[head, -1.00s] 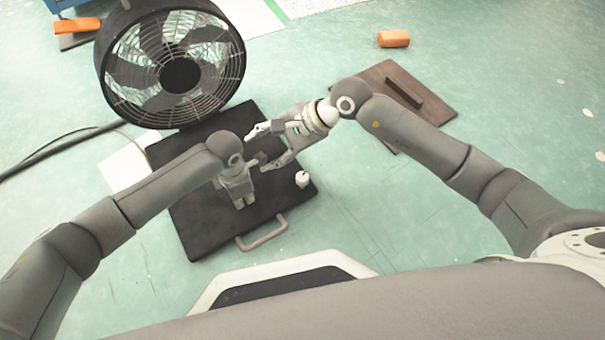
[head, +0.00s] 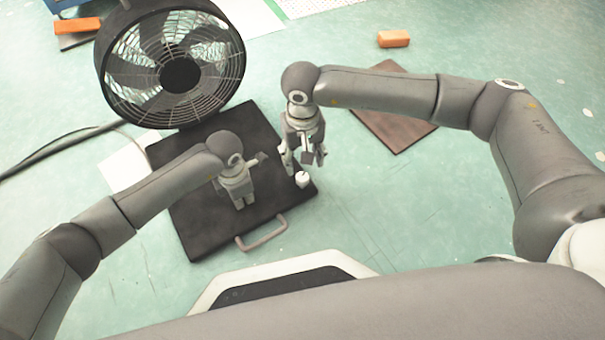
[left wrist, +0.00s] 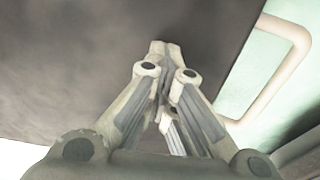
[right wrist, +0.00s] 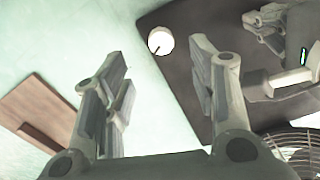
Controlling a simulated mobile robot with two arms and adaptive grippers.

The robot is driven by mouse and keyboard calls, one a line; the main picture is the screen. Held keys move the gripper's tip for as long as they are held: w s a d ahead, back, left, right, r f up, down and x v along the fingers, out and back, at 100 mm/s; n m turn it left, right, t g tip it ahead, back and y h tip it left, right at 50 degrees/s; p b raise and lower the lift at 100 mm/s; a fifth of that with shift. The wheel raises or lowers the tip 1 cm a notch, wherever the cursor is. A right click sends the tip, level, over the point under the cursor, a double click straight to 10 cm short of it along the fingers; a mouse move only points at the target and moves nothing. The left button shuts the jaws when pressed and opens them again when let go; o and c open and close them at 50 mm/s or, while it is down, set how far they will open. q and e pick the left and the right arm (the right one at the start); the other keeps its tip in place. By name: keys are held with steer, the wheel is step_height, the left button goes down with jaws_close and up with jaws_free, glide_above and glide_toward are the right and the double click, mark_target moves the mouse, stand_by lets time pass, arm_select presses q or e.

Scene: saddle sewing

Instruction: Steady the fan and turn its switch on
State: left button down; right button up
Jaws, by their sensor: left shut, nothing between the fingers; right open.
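The black round fan (head: 178,75) stands at the back edge of its dark square base plate (head: 195,225). A small white knob (head: 302,179) sits near the plate's right corner; it also shows in the right wrist view (right wrist: 160,41), with a dark mark on it. My left gripper (head: 240,203) points down at the middle of the plate. Its fingers are shut with nothing between them, against the dark surface in the left wrist view (left wrist: 165,48); contact is unclear. My right gripper (head: 303,162) is open and empty, pointing down near the knob, which appears between and beyond its fingertips.
A metal handle (head: 262,233) sticks out of the plate's front edge. A brown board (head: 400,122) lies right of the plate, with an orange block (head: 394,38) behind it. A dark cable (head: 60,146) runs off left.

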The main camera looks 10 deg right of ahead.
mark_target(302, 177)
arm_select(q)
steer(key=shift+s+a+f, duration=0.1)
steer(key=shift+s+f, duration=0.1)
steer(key=shift+f, duration=0.05)
arm_select(e)
step_height(302, 177, down, 9)
steer(key=shift+r, duration=0.1)
steer(key=c, duration=1)
steer(key=shift+m, duration=3.1)
steer(key=o, duration=1)
